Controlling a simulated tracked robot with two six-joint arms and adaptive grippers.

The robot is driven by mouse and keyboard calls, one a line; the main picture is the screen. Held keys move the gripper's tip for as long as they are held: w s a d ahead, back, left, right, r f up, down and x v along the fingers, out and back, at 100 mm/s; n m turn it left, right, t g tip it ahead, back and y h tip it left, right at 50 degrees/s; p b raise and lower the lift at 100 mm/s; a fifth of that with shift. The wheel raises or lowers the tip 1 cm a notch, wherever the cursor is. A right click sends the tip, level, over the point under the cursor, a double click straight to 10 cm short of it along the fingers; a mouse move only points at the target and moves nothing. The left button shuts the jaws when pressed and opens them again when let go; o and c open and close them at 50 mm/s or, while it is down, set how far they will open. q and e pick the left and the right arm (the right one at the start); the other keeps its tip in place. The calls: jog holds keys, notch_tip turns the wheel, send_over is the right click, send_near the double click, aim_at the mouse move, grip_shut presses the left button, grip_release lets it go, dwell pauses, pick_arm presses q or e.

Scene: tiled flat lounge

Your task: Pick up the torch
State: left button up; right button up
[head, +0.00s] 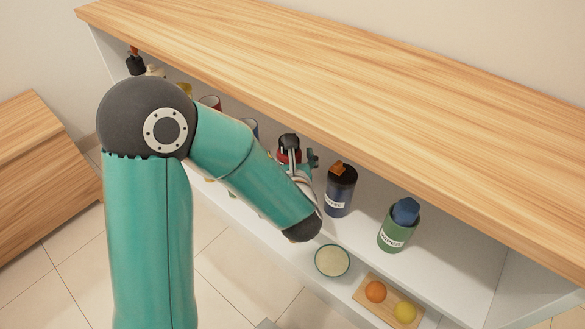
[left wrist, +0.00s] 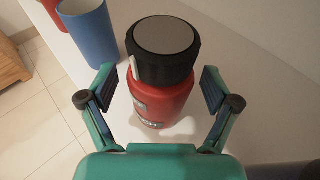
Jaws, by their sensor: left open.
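A red bottle-shaped thing with a wide black top and a grey flat end (left wrist: 165,98) stands upright on the white shelf in the left wrist view. Its red and black top also shows in the head view (head: 288,156), partly behind my gripper. I cannot tell for sure whether it is the torch; nothing else in view is clearly a torch. My left gripper (left wrist: 158,86) is open, with one finger on each side of the red thing and visible gaps between. In the head view my left forearm hides much of the shelf. My right gripper is not in view.
A blue cup (left wrist: 88,32) stands close on the left. A dark blue bottle (head: 340,194) and a green bottle (head: 396,232) stand to the right. The wooden top (head: 400,100) overhangs the shelf. A bowl (head: 332,261) and a board with fruit (head: 372,310) lie lower.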

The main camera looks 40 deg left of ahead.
pick_arm(q)
jog(key=c, duration=1.3)
jog(key=shift+c, duration=0.5)
jog(key=shift+r, duration=0.2)
